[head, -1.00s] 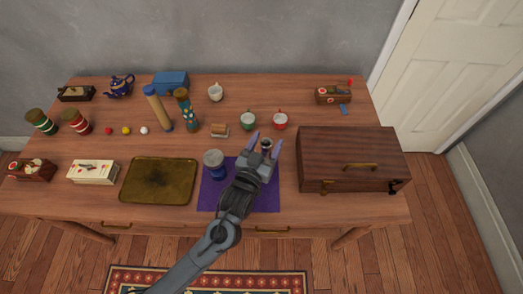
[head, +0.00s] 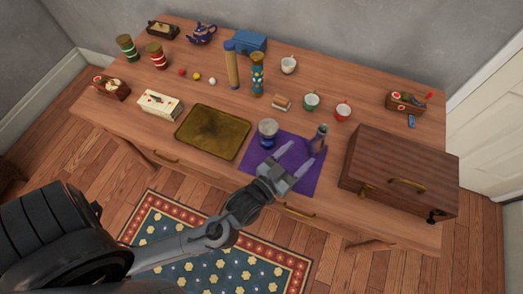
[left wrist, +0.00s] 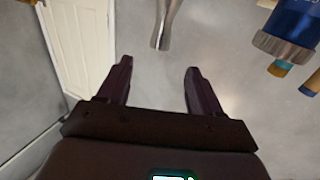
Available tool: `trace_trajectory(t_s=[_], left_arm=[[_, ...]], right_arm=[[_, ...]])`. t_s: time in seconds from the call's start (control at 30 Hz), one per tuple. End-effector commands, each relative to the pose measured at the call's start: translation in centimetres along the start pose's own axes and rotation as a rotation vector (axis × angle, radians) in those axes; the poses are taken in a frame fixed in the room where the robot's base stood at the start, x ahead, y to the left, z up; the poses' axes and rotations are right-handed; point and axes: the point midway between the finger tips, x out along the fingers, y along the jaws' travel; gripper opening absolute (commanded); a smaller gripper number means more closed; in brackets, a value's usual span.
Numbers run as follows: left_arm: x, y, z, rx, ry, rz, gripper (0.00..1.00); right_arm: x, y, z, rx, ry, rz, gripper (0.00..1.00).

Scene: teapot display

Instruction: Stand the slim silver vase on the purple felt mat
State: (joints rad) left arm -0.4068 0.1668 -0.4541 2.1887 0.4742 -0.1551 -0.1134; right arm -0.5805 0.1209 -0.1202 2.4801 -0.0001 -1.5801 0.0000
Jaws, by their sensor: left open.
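The slim silver vase (head: 318,139) stands upright at the back right corner of the purple felt mat (head: 306,184); its base looks to be on the mat, close to the edge. The left wrist view shows the vase (left wrist: 165,24) upside down in the picture, beyond the fingertips and apart from them. My left gripper (head: 293,161) is open and empty, over the mat, in front of the vase and pointing towards it. It also shows in the left wrist view (left wrist: 158,72) with both fingers spread. My right gripper is not in view.
A wooden chest (head: 400,170) is just right of the mat. A brass tray (head: 213,133) lies to the left.

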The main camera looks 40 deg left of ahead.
Motion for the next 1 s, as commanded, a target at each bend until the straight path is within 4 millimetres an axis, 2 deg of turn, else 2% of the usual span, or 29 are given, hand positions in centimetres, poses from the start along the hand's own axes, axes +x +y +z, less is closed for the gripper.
trace_trajectory(t_s=[0.17, 0.27, 0.37, 0.5, 0.6, 0.8, 1.0], left_arm=[[-0.5, -0.3, 1.8, -0.007, -0.139, 0.03, 0.65], [-1.5, -0.6, 3.7, -0.009, -0.295, 0.062, 0.65], [-3.3, -1.0, 5.9, -0.001, -0.485, 0.095, 0.65], [-7.1, -2.2, 8.5, 0.03, -0.757, 0.124, 0.65], [-10.2, -3.3, 9.7, 0.059, -0.93, 0.13, 0.65], [-14.8, -5.3, 10.6, 0.11, -1.166, 0.119, 0.65], [-16.5, -6.0, 10.7, 0.128, -1.246, 0.11, 0.65]], right_arm=[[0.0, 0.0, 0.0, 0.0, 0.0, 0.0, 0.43], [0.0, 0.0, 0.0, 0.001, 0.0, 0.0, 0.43], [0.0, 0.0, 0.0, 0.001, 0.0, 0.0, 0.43], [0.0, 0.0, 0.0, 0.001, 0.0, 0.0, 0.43], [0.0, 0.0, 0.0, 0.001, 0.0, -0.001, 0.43], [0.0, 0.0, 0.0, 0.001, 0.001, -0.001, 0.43], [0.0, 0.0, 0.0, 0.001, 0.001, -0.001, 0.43]])
